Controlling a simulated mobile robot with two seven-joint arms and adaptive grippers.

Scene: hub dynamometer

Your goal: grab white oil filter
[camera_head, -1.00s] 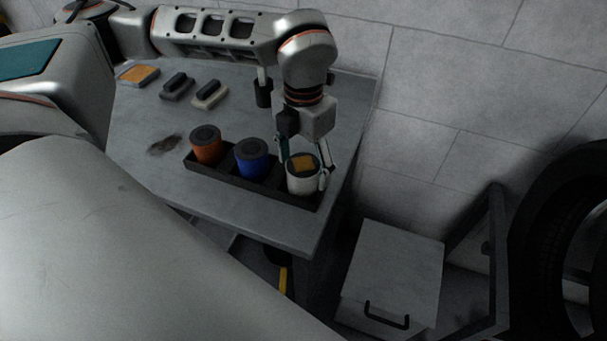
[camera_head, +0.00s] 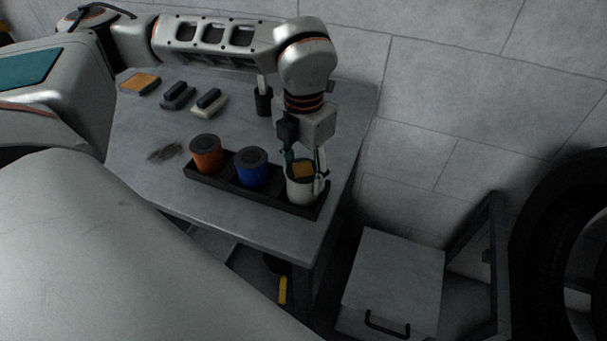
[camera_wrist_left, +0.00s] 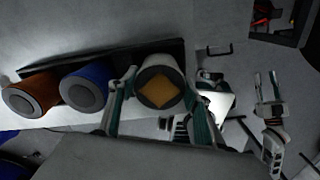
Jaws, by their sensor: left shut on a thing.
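The white oil filter (camera_head: 299,190) stands upright at the right end of a black tray (camera_head: 221,186), with an orange-yellow square on its dark top. It also shows in the left wrist view (camera_wrist_left: 176,72). My left gripper (camera_head: 305,180) comes down from above and is shut on the white filter, one finger on each side. The filter's underside is hidden, and I cannot tell whether it touches the tray floor. My right gripper (camera_wrist_left: 265,86) shows only in the left wrist view, away to the right, with its fingers apart and empty.
A blue filter (camera_head: 252,172) and an orange filter (camera_head: 207,158) stand in the same tray. Brushes (camera_head: 209,102), an orange pad (camera_head: 139,84) and a dark cup (camera_head: 263,101) are farther back on the grey table (camera_head: 215,218). A grey cabinet (camera_head: 395,275) stands to the right.

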